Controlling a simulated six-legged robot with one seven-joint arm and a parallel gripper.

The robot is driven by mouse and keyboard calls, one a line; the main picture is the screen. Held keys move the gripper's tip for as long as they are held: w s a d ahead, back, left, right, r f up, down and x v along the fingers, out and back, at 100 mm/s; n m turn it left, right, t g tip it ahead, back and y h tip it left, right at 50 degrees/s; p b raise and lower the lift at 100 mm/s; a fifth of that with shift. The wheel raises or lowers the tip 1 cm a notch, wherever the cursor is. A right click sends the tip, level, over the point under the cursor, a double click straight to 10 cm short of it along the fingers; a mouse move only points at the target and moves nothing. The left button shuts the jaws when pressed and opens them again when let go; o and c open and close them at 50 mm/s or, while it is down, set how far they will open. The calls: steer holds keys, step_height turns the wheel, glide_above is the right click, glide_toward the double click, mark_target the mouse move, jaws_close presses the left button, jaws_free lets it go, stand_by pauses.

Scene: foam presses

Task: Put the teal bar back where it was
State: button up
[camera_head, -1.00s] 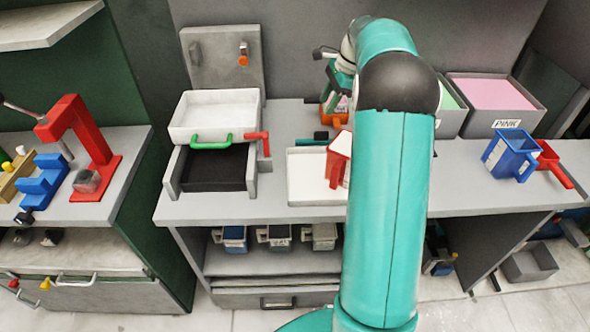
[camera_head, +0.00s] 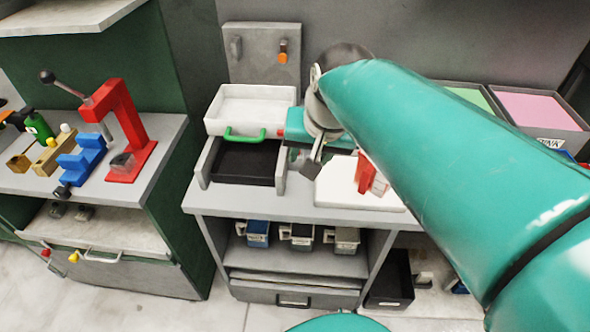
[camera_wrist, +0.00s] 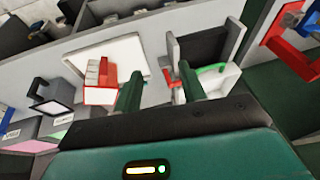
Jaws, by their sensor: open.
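My gripper (camera_head: 312,160) hangs above the bench, between the black-bedded press and the white board. In the wrist view its two dark green fingers (camera_wrist: 160,88) stand wide apart with nothing visibly held between them. I cannot make out the teal bar in either current view; my arm and gripper cover part of the bench back. The press (camera_head: 203,165) has an open frame with a black bed (camera_head: 243,162), and a white tray (camera_head: 232,107) with a green handle (camera_head: 243,134) behind it.
A white board (camera_head: 335,185) carries a red-and-white container (camera_head: 366,175), partly behind my arm. Grey bins of pink (camera_head: 540,108) and green foam stand back right. A red lever press (camera_head: 125,130) and blue block (camera_head: 82,158) occupy the left bench.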

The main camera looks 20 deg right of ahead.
steer(key=s+a+f+n+t, duration=0.1)
steer(key=s+a+f+n, duration=0.2)
steer(key=s, duration=0.4)
steer(key=shift+f+n, duration=0.25)
steer(key=shift+n, duration=0.55)
steer(key=shift+s, duration=0.1)
